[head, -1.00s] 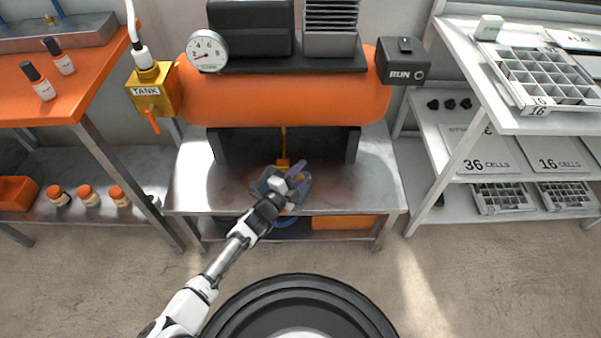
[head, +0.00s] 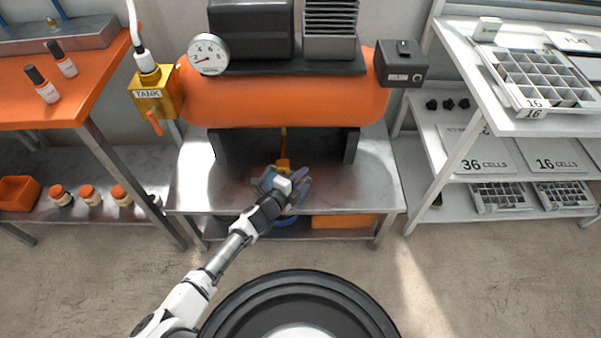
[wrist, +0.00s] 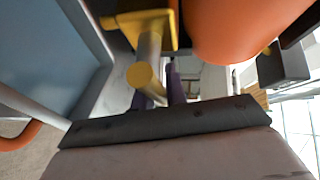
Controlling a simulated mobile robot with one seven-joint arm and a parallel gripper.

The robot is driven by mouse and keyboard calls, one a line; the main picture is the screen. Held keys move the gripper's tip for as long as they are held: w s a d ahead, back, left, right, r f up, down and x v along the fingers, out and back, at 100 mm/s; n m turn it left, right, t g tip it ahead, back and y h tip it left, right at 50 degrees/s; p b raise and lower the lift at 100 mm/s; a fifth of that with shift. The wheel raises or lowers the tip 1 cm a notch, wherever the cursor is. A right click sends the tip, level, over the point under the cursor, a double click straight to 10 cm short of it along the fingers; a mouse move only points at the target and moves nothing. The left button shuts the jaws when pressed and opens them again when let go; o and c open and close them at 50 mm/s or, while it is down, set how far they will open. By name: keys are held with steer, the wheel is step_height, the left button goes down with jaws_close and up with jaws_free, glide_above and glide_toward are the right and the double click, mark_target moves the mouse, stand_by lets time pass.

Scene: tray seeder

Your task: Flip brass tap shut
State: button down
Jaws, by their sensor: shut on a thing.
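The brass tap (head: 284,166) hangs below the orange tank, at the foot of a thin brass pipe, above the metal bench. In the wrist view the brass tap (wrist: 146,22) is close, with a round brass end facing the camera. My gripper (head: 298,189) is at the tap, and its purple fingers also show in the wrist view (wrist: 161,90), just behind the round end. It is shut on the tap, though the exact contact is partly hidden by the tap and my wrist.
The orange tank (head: 285,100) is just above, on dark legs (head: 351,146) either side of my gripper. The metal bench (head: 372,185) lies below, with an orange bin (head: 343,221) beneath. A yellow TANK valve (head: 153,97) with an orange lever is at the left.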

steer(key=c, duration=1.4)
jaws_free()
steer(key=shift+c, duration=0.2)
steer(key=b+v, duration=0.1)
steer(key=v, duration=1.2)
steer(key=shift+s+a, duration=0.25)
steer(key=shift+s, duration=0.1)
